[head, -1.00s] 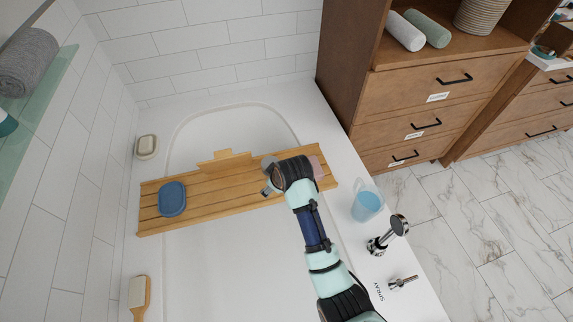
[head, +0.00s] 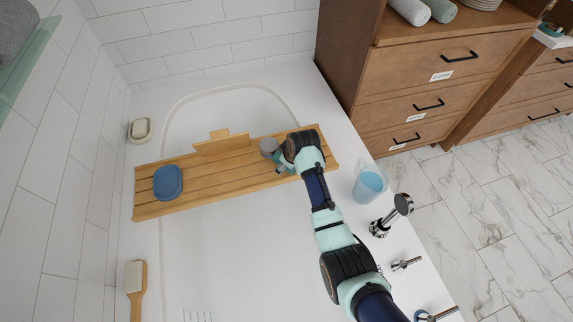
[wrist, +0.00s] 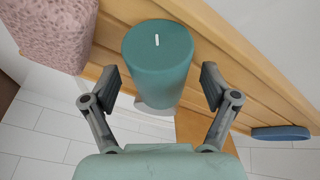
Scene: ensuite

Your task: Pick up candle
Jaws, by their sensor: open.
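The candle (wrist: 157,62) is a teal cylinder with a short white wick, standing upright on the wooden bath tray (head: 215,168). It shows in the wrist view, between the two fingers of my gripper (wrist: 161,86). The fingers are spread to either side of it with gaps, and nothing is held. In the head view my gripper (head: 284,160) is over the right part of the tray, and my wrist and gripper hide most or all of the candle.
A pink speckled block (wrist: 50,30) stands close beside the candle. A pale grey round thing (head: 268,147) is near my gripper on the other side. A blue oval dish (head: 168,182) lies at the tray's left. A clear blue cup (head: 370,184) and tap (head: 392,215) stand right.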

